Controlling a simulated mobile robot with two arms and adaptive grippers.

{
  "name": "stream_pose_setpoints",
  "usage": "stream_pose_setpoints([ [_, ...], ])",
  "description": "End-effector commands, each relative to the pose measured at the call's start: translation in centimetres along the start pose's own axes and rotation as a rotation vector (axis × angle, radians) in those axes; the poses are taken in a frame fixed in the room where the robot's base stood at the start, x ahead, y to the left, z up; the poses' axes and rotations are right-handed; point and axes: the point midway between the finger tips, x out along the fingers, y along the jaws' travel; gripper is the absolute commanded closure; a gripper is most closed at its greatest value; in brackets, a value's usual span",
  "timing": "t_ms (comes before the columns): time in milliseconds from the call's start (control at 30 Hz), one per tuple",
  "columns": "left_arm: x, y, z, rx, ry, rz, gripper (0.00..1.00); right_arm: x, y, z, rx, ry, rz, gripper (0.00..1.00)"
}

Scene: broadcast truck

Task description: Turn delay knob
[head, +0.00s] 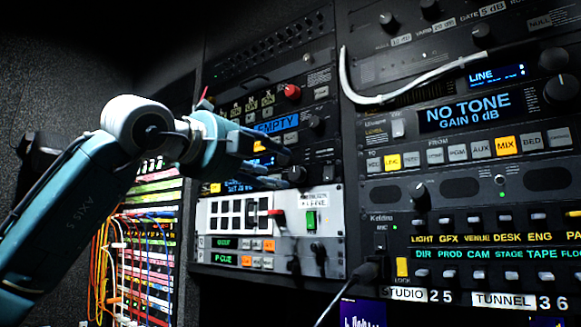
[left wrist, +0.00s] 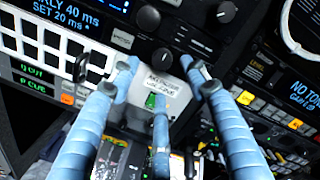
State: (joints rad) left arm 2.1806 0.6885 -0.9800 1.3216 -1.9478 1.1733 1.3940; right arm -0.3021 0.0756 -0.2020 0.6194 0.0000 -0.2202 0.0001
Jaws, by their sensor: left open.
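The delay unit's display (left wrist: 62,14) reads "40 ms" and "SET 20 ms" at the top left of the left wrist view. A round black knob (left wrist: 147,18) sits just right of it, and it appears to be the knob (head: 297,174) beside the gripper in the head view. In the head view the left gripper (head: 287,162) partly covers the delay display. I cannot tell whether it touches the panel. My right gripper is not in view.
A white panel (head: 328,250) with a green switch (head: 311,220) lies below the fingers. A white cable (head: 400,92) crosses the rack at upper right. A patch bay with coloured cables (head: 145,240) stands at left.

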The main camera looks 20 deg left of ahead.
Motion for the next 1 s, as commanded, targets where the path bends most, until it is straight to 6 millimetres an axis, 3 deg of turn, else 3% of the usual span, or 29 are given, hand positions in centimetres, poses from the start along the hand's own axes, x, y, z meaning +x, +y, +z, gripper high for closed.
stream_pose_setpoints([
  [100,2.5,-0.4,0.1,0.0,0.005,0.001,0.54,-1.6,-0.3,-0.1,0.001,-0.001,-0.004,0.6],
  [300,5.4,-0.3,0.1,0.0,0.003,0.0,0.54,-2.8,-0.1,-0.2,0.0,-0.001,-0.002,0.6],
  [733,6.5,0.0,-0.1,0.001,0.002,-0.002,0.54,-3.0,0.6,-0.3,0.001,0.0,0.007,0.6],
  [967,6.4,0.0,-0.1,0.001,0.002,-0.002,0.98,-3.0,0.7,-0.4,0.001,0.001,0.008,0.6],
  [1000,6.4,0.0,-0.1,0.001,0.002,-0.002,0.99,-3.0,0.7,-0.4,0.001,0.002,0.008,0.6],
])
